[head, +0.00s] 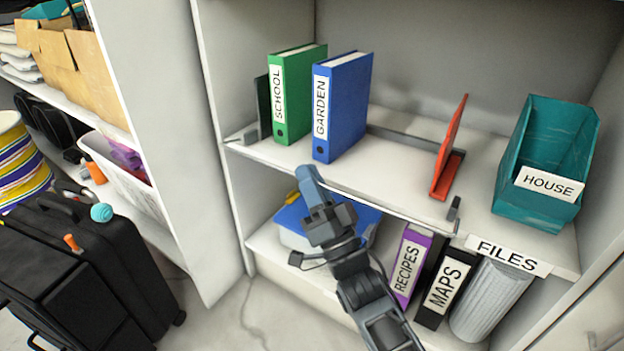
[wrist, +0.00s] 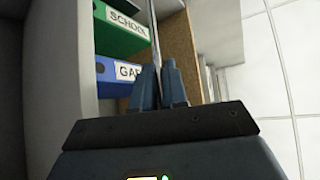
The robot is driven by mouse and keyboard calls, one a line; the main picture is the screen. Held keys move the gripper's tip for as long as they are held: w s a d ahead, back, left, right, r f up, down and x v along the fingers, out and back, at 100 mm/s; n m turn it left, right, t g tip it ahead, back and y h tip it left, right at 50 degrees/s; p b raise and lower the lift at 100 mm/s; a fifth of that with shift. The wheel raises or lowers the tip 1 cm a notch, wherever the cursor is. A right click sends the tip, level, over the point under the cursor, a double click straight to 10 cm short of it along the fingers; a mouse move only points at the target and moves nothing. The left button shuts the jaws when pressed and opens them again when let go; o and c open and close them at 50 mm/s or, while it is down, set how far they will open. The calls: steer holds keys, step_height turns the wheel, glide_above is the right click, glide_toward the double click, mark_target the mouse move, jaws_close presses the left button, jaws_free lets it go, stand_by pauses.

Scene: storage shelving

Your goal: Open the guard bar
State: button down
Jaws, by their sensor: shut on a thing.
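The guard bar (head: 398,211) is a thin grey rod along the front edge of the middle shelf. Its right end meets a small dark bracket (head: 454,209). My gripper (head: 306,176) is at the shelf's front edge, below the blue GARDEN binder, and covers part of the bar. In the wrist view, the bar (wrist: 154,30) runs up from between the fingers of my gripper (wrist: 160,70), which are shut on it. The bar passes in front of the binders. The part between the fingertips is hidden.
A green SCHOOL binder (head: 297,95) and a blue GARDEN binder (head: 345,105) stand upright on the shelf. A red bookend (head: 449,150) and a teal HOUSE bin (head: 530,205) are to the right. A black suitcase (head: 110,265) stands on the floor at left.

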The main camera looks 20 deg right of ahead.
steer(key=shift+f+n+y, duration=0.25)
steer(key=shift+n+y, duration=0.65)
steer(key=shift+n, duration=0.1)
steer(key=c, duration=1.3)
jaws_free()
steer(key=shift+s+f, duration=0.1)
steer(key=p+v, duration=0.1)
steer(key=v, duration=0.6)
steer(key=shift+s+f+p, duration=0.2)
steer(key=shift+f+p, duration=0.05)
steer(key=shift+p, duration=0.05)
steer(key=shift+d, duration=0.1)
